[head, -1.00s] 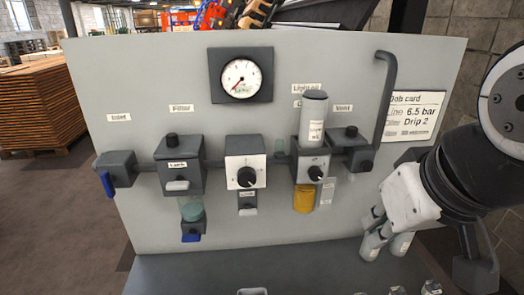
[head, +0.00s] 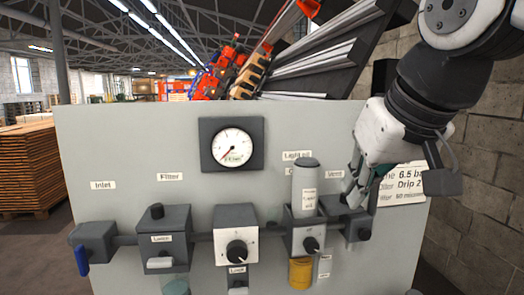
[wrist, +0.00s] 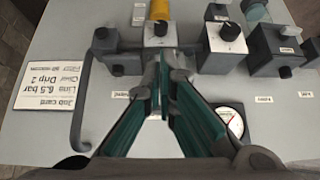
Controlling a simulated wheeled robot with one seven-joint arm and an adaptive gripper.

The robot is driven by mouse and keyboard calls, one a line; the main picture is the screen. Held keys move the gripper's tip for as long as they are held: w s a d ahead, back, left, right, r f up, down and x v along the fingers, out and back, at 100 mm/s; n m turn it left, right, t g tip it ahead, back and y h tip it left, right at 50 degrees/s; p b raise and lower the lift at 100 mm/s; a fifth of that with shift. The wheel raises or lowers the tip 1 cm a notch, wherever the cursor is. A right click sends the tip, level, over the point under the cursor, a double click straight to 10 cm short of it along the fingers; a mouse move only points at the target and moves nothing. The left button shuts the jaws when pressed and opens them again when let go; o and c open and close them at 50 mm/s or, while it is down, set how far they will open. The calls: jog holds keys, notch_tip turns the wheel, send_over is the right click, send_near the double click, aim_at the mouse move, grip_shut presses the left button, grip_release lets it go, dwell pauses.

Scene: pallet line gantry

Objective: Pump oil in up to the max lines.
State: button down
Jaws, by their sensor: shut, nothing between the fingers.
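A pale grey cylinder with a dark cap (head: 305,185) stands upright above the block, near a sign reading "Light oil" (head: 297,156). My gripper (head: 352,196) is shut and empty, in front of the panel by the vent block (head: 345,215). In the wrist view my gripper (wrist: 162,65) has its fingertips together near the lubricator block (wrist: 160,37), with the amber bowl (wrist: 158,10) beyond.
The panel (head: 120,135) holds a gauge (head: 232,145) with its needle low, a regulator knob (head: 237,251), a filter block (head: 163,235) and a blue inlet lever (head: 82,260). A job card (head: 400,185) reads 6.5 bar, Drip 2. A bent pipe (wrist: 75,100) stands beside the vent.

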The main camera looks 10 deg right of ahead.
jog(key=w+r+t+b, duration=0.2)
jog(key=w+r, duration=1)
jog(key=r, duration=0.1)
jog(key=shift+a, duration=0.15)
jog(key=shift+w+r, duration=0.1)
send_over(308, 158)
jog(key=s, duration=0.1)
notch_tip(308, 158, down, 8)
jog(key=shift+s+r, duration=0.1)
jog(key=shift+r, duration=0.15)
jog(key=f, duration=0.3)
jog(key=shift+s+p, duration=0.2)
jog(key=shift+p, duration=0.2)
jog(key=shift+f, duration=0.3)
jog(key=shift+f, duration=0.95)
